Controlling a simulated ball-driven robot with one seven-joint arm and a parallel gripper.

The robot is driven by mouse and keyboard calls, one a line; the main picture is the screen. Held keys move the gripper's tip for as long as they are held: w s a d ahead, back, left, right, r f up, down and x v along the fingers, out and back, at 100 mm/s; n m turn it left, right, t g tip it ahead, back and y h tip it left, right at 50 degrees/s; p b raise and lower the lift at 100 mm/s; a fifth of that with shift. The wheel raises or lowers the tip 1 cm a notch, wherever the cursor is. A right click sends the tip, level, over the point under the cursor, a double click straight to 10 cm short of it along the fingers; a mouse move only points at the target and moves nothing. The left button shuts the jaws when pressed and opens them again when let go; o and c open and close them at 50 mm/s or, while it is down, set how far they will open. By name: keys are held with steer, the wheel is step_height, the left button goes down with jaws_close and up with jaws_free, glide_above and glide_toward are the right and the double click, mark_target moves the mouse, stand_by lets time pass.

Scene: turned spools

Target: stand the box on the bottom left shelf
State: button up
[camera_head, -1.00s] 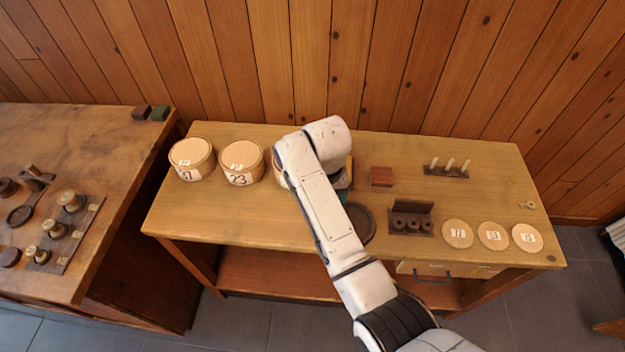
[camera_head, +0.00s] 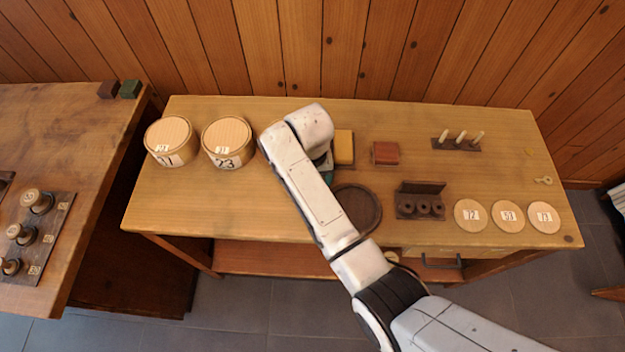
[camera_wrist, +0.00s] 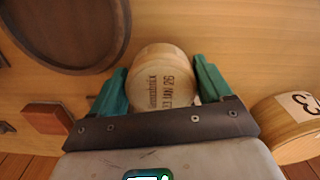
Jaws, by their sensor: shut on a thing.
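A round pale wooden box (camera_wrist: 162,85) with printed lettering on its light face sits between the teal fingers of my gripper (camera_wrist: 162,78) in the wrist view. The fingers are shut on its sides. In the head view my forearm covers most of this box and the fingers; only a bit of teal shows beside the arm. Whether the box touches the tabletop cannot be told. A reddish lower shelf (camera_head: 275,260) runs under the table, partly hidden by the tabletop and my arm.
Two round boxes, one numbered 23 (camera_head: 228,143) and another left of it (camera_head: 170,142), stand on the table (camera_head: 420,120). A dark round tray (camera_head: 357,207), yellow block (camera_head: 343,147), red block (camera_head: 385,154), peg rack (camera_head: 456,144) and lids (camera_head: 507,216) lie rightward. Another bench (camera_head: 80,130) stands left.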

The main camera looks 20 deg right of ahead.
steer(key=shift+f, duration=0.5)
steer(key=shift+f, duration=0.2)
steer(key=o, duration=1)
steer(key=shift+c, duration=0.2)
steer(key=shift+r, duration=0.2)
step_height(320, 180, up, 12)
steer(key=p, duration=0.1)
